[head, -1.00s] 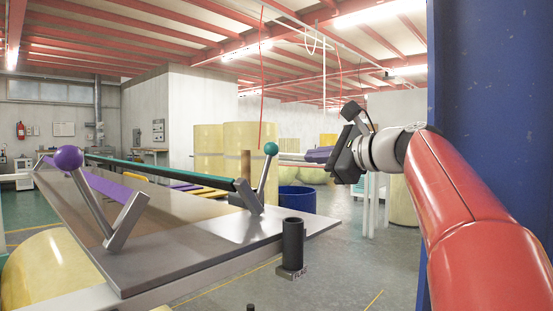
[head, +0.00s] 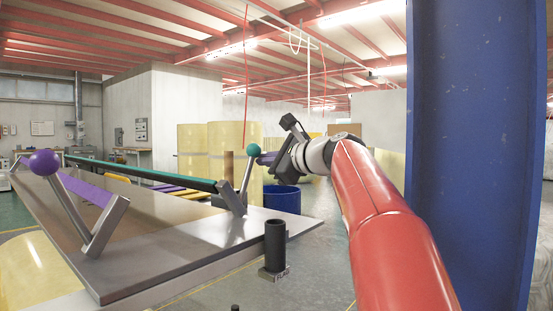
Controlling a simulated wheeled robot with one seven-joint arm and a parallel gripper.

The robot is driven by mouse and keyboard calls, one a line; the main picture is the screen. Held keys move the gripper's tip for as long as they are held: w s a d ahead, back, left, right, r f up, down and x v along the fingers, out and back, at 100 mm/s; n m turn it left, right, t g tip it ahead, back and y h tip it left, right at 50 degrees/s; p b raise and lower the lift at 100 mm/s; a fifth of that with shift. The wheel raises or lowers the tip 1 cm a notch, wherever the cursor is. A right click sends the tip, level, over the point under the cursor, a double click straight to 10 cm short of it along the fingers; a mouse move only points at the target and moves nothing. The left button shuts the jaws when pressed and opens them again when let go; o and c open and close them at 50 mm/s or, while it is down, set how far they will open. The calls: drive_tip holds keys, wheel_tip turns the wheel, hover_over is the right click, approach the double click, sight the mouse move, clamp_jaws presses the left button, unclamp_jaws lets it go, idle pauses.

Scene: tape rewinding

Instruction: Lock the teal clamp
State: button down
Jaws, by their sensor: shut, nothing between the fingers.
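The teal clamp has a teal ball knob (head: 254,150) on a grey lever that stands nearly upright, leaning slightly right. Its grey metal block (head: 231,198) sits at the end of a long teal bar (head: 145,171) on the table. My gripper (head: 264,158) is shut and empty, with its fingertips just right of the teal knob. I cannot tell whether they touch the knob or are at a different depth.
A second clamp with a purple ball (head: 44,162) leans at the left of the metal table (head: 170,257). A black tube (head: 275,246) stands by the table's near right edge. A blue bin (head: 284,200) stands behind. A blue pillar (head: 470,150) rises close on the right.

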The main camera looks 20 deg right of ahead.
sight(253, 153)
drive_tip(key=shift+a, duration=0.1)
idle(0.4)
drive_tip(key=shift+s+a+r+n, duration=0.15)
drive_tip(key=shift+r+n, duration=0.05)
drive_tip(key=shift+n, duration=0.1)
drive_tip(key=shift+s+a+r, duration=0.1)
drive_tip(key=shift+a, duration=0.05)
drive_tip(key=shift+s+a+r+n+b, duration=0.3)
drive_tip(key=shift+a+n+b, duration=0.1)
drive_tip(key=shift+n, duration=0.2)
drive_tip(key=shift+s+a+r+n, duration=0.2)
drive_tip(key=shift+s+a+n, duration=0.25)
drive_tip(key=shift+a+n, duration=0.15)
drive_tip(key=s+a+n+t+b, duration=0.1)
drive_tip(key=s+a+n+b, duration=0.4)
drive_tip(key=a+n+b, duration=0.2)
drive_tip(key=shift+f+n+t, duration=0.3)
drive_tip(key=shift+n, duration=0.2)
drive_tip(key=shift+s+a, duration=0.15)
drive_tip(key=shift+s, duration=0.1)
